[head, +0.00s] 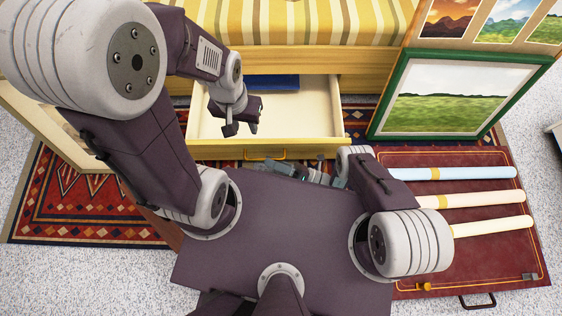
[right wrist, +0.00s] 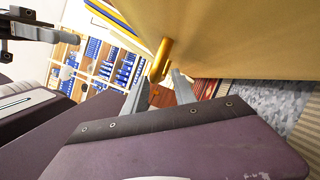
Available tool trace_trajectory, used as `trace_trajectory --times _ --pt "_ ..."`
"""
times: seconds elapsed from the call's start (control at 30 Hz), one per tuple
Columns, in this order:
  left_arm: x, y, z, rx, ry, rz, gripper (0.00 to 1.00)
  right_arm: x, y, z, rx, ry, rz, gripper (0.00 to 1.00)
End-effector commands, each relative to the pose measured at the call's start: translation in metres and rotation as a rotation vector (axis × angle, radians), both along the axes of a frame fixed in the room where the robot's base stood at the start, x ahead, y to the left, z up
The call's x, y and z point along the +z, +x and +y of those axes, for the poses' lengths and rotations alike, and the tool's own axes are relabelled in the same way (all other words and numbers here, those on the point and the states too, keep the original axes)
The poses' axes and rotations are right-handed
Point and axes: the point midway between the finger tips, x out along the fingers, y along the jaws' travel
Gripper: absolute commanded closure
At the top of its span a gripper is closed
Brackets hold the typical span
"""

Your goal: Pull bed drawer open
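The bed drawer (head: 300,112) is pulled partly out from under the bed, showing its cream inside. Its yellow handle (head: 265,154) is on the front face and also shows in the right wrist view (right wrist: 160,60). My right gripper (head: 296,170) is low in front of the drawer front. In the right wrist view its fingers (right wrist: 163,76) are apart, with the handle just beyond and between the tips; I cannot tell whether they touch. My left gripper (head: 240,128) hangs above the drawer, its fingers apart and empty.
A blue item (head: 272,82) lies at the drawer's back. A green-framed landscape print (head: 450,95) leans at the right. A wooden frame (head: 45,120) stands at the left. A patterned rug (head: 90,205) covers the floor.

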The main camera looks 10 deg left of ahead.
Motion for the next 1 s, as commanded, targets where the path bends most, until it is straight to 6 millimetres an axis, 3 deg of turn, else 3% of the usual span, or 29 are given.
trace_trajectory --times 0.1,0.33,1.0 --pt "0.006 0.000 0.000 0.000 0.000 0.000 0.64 -0.004 -0.001 -0.025 -0.008 -0.001 0.001 0.67" --pt "0.008 0.000 0.000 0.000 0.000 0.000 0.64 -0.011 -0.005 -0.052 -0.004 0.000 -0.001 0.67" --pt "0.008 0.000 0.000 0.000 0.000 0.000 0.64 -0.012 -0.006 -0.056 -0.001 -0.001 -0.001 0.67"
